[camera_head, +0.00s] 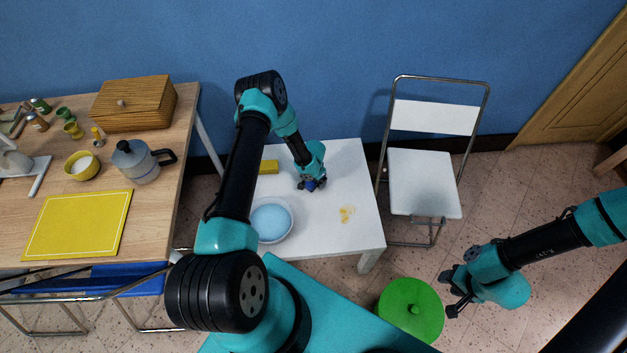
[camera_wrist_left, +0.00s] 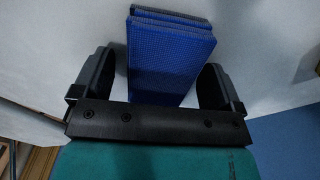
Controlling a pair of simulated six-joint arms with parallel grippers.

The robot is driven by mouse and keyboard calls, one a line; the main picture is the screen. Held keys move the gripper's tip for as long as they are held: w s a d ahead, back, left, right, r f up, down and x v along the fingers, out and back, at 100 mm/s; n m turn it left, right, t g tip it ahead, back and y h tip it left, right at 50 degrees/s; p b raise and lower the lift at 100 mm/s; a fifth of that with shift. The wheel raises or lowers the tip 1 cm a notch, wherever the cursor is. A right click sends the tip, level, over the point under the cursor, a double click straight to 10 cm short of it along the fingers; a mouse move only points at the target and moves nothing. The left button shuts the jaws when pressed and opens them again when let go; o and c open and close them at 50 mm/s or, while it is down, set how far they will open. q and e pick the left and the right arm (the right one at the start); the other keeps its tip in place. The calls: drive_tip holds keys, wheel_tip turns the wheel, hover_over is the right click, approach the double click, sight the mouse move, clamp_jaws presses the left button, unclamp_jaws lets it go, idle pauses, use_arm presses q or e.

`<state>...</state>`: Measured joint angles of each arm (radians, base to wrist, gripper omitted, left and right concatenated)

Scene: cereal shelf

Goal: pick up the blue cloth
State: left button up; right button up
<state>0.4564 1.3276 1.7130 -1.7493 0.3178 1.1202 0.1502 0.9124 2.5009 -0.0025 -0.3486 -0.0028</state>
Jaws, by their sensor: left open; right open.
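The blue cloth (camera_wrist_left: 170,58) is folded in layers with greyish edges and lies on the white table. In the left wrist view it sits between the two dark fingers of my left gripper (camera_wrist_left: 160,82), which is open, with a small gap showing at its sides. In the head view my left gripper (camera_head: 312,186) is low over the table, and only a bit of blue shows beneath it; most of the cloth is hidden there. My right gripper (camera_head: 452,292) is open and empty, away to the right beside the green round lidded thing.
The white table (camera_head: 345,170) also bears a bowl of blue water (camera_head: 270,221), a yellow block (camera_head: 269,167) and a yellowish stain (camera_head: 347,214). A white folding chair (camera_head: 424,182) stands right of it. A green lidded bin (camera_head: 410,311) stands in front. A wooden table (camera_head: 60,190) is at left.

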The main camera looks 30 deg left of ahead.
idle(0.3)
use_arm(q)
drive_tip(key=c, duration=1.1)
drive_tip(key=shift+r, duration=1.75)
drive_tip(key=s+d, duration=0.2)
drive_tip(key=s, duration=0.2)
drive_tip(key=s+d+r, duration=0.1)
drive_tip(key=s+d, duration=0.2)
drive_tip(key=s, duration=0.2)
drive_tip(key=s+d, duration=0.3)
drive_tip(key=s, duration=0.1)
drive_tip(key=shift+s+d+r, duration=0.2)
drive_tip(key=shift+s+r, duration=0.1)
drive_tip(key=shift+s, duration=0.05)
